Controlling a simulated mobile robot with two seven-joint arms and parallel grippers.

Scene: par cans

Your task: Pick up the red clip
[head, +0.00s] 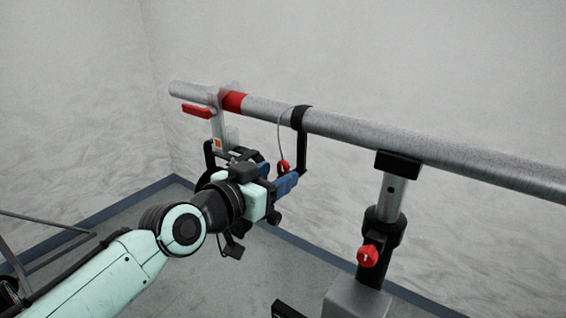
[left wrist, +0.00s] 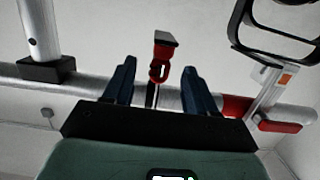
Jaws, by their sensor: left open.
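The red clip (head: 283,168) hangs on a thin grey cable below the silver pipe (head: 360,130). In the left wrist view the red clip (left wrist: 161,58), with a dark end, shows in the gap between my blue fingers. My left gripper (head: 287,184) is open at the clip, its fingers on either side in the left wrist view (left wrist: 159,74). I cannot tell whether a finger touches the clip. In the head view the fingers partly cover the clip's lower end. My right gripper is not in view.
A black bracket (head: 303,140) hangs from the pipe close beside my left gripper. A clamp with a red handle (head: 197,110) is at the pipe's left end. A stand with a red knob (head: 367,256) holds the pipe at the right. Open floor (head: 240,280) lies below.

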